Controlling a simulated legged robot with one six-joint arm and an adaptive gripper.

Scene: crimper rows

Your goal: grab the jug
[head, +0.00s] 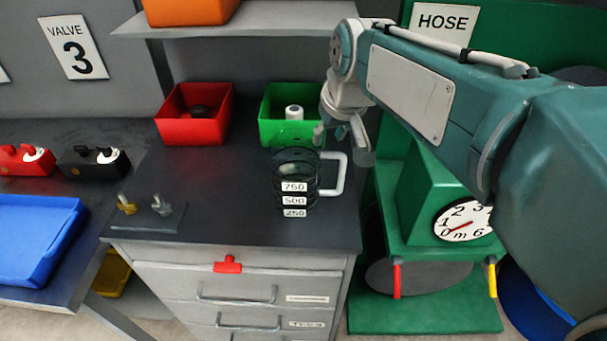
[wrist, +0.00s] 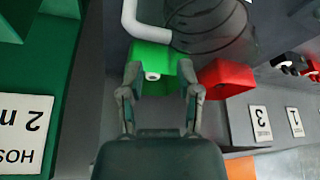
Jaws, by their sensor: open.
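A clear jug (head: 295,172) with dark rings, labels 750, 500 and 250, and a white handle on its right stands upright on the dark top of the drawer cabinet (head: 190,205). My gripper (head: 343,145) is open and empty, above and beside the handle, apart from the jug as far as I can see. In the wrist view, my gripper (wrist: 161,82) has its two fingers spread, and the jug (wrist: 212,25) shows at the top, with its white handle (wrist: 150,32) above the finger gap. The jug is partly cut off there.
A green bin (head: 270,130) with a white item stands behind the jug, and a red bin (head: 195,128) beside it. Small knobs (head: 160,206) lie front left. A shelf (head: 240,30) hangs above. A green stand with a gauge (head: 463,221) is at right.

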